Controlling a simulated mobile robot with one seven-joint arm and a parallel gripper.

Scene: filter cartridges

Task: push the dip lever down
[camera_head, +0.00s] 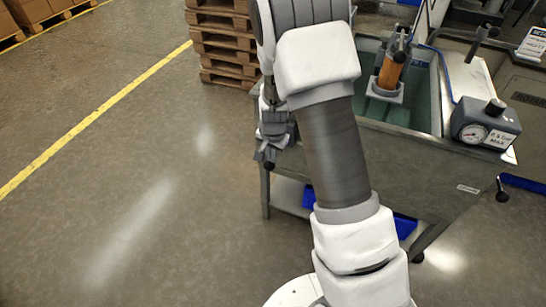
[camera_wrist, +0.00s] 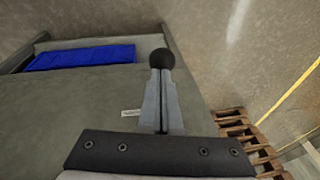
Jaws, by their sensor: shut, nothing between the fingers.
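My gripper (camera_head: 269,150) hangs at the left end of the wash station (camera_head: 420,180), fingers pointing down. In the wrist view my gripper (camera_wrist: 161,75) has both fingers together, with nothing between them. A black ball knob (camera_wrist: 162,58) shows right at the fingertips; it also appears below the gripper in the head view (camera_head: 268,165). It may be the dip lever's knob; its rod is hidden, and I cannot tell whether the fingers touch it. An orange filter cartridge (camera_head: 390,72) stands upright in a grey holder in the tank (camera_head: 434,100).
A gauge box (camera_head: 486,125) sits on the station's right side, with another black knob (camera_head: 502,195) below it. Blue trays (camera_wrist: 82,57) lie on the lower shelf. Wooden pallets (camera_head: 222,45) are stacked behind. The floor at left is clear.

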